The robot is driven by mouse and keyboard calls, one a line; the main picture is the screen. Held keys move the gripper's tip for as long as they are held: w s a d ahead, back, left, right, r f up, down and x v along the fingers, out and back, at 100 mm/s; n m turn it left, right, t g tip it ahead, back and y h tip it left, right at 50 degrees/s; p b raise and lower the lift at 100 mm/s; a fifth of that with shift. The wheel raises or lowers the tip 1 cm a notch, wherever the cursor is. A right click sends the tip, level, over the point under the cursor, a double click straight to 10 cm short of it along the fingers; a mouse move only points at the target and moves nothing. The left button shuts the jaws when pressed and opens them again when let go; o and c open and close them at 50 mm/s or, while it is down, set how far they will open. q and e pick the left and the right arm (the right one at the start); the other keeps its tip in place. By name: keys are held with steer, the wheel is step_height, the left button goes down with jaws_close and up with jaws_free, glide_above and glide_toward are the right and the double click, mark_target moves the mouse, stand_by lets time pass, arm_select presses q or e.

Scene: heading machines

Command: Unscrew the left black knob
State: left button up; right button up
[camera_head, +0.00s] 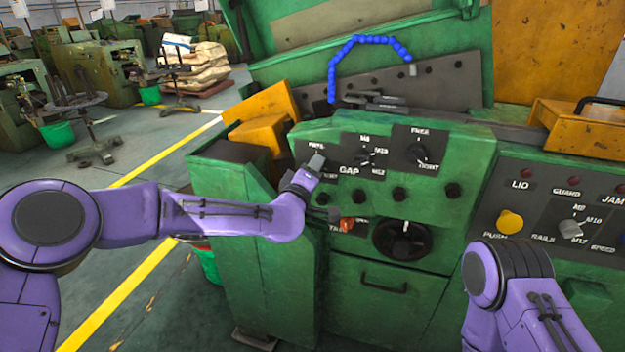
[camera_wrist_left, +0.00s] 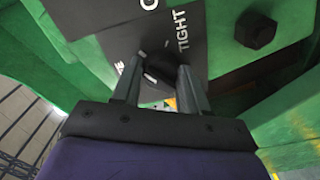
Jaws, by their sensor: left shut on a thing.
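The left black knob (camera_wrist_left: 160,66) shows in the left wrist view on a dark panel marked TIGHT. My left gripper (camera_head: 316,161) reaches the upper left panel of the green machine in the head view. In the wrist view its two grey fingers (camera_wrist_left: 162,78) lie on either side of the knob and are shut on it. In the head view the gripper hides most of this knob. A second black knob (camera_head: 418,153) sits on the FREE/TIGHT panel to the right. My right arm shows at the lower right, but its gripper is out of view.
A GAP selector (camera_head: 364,158) lies between the two knobs. Several black bolts (camera_head: 399,194) line the green front below. A yellow button (camera_head: 509,222) is on the right panel. Open floor lies left.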

arm_select(q)
steer(key=shift+n+b, duration=4.05)
steer(key=shift+n, duration=1.25)
steer(key=o, duration=1)
steer(key=shift+o, duration=0.2)
steer(key=shift+s, duration=0.1)
